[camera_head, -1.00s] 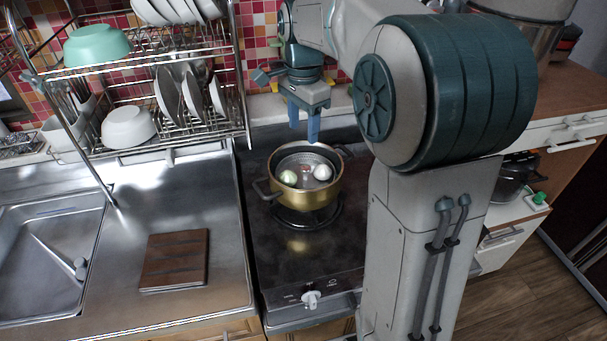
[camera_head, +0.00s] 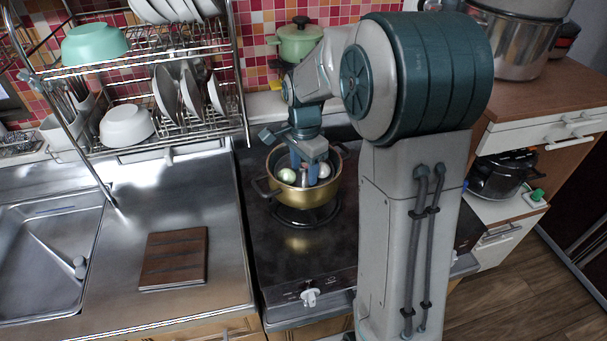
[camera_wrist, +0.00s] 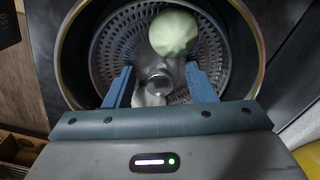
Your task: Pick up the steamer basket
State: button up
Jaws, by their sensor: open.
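The steamer basket (camera_wrist: 112,55) is a grey perforated metal insert inside the golden pot (camera_head: 306,202) on the stove. It holds a pale green round item (camera_wrist: 174,33) and a whitish item (camera_wrist: 148,98) partly hidden by my gripper. A round metal knob or post (camera_wrist: 158,82) stands at the basket's middle. My gripper (camera_wrist: 160,86) is open, with its blue fingers reaching down into the pot on either side of the post. The head view shows my gripper (camera_head: 308,178) over the pot, hiding much of the basket. I cannot tell whether the fingers touch anything.
The pot's dark handles (camera_head: 264,188) stick out at its sides. A dish rack (camera_head: 150,90) with bowls and plates stands at the left. A green pot (camera_head: 300,40) sits behind my arm. A wooden board (camera_head: 174,258) lies on the counter.

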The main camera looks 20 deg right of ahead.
grip_shut()
jog(key=shift+r, duration=0.15)
